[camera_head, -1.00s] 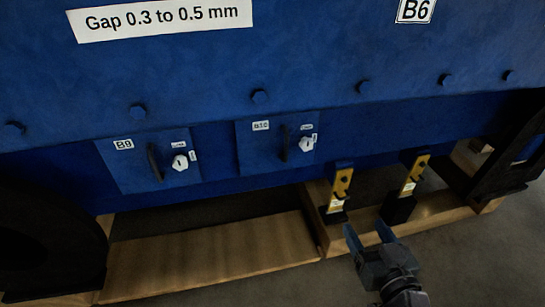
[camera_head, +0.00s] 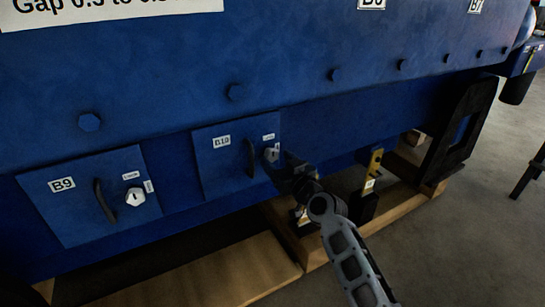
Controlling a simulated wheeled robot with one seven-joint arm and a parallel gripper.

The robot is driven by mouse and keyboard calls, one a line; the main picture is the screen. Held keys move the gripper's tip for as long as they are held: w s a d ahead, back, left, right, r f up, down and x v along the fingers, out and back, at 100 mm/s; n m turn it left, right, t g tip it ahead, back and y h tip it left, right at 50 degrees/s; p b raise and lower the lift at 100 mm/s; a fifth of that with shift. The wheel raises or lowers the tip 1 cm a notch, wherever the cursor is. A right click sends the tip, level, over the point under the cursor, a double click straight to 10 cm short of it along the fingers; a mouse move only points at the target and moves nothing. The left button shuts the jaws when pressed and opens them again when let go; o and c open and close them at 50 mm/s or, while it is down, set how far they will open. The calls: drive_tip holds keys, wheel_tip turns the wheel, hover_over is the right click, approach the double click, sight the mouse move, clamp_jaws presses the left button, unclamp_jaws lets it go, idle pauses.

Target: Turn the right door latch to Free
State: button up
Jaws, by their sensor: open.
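The right door (camera_head: 219,172), labelled B10, is a blue panel with a dark vertical handle (camera_head: 250,158). Its white latch (camera_head: 271,154) sits to the right of the handle, with a small label above it. My gripper (camera_head: 282,165) is open at the latch's right side and partly covers it. I cannot tell whether the fingers touch the latch, and its pointer is too small to read. The left door (camera_head: 72,205), labelled B9, has its own dark handle (camera_head: 104,201) and a white latch (camera_head: 135,196) with a dark upright mark.
Yellow brackets on black blocks (camera_head: 370,183) stand on the wooden base at the lower right, one partly behind my arm. A dark support (camera_head: 460,130) stands farther right. Bolts line the blue casing above the doors. Open grey floor lies at the right.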

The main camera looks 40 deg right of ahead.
drive_tip(key=shift+x, duration=1.2)
drive_tip(key=shift+c, duration=0.5)
drive_tip(key=c, duration=1)
drive_tip(key=shift+o, duration=0.2)
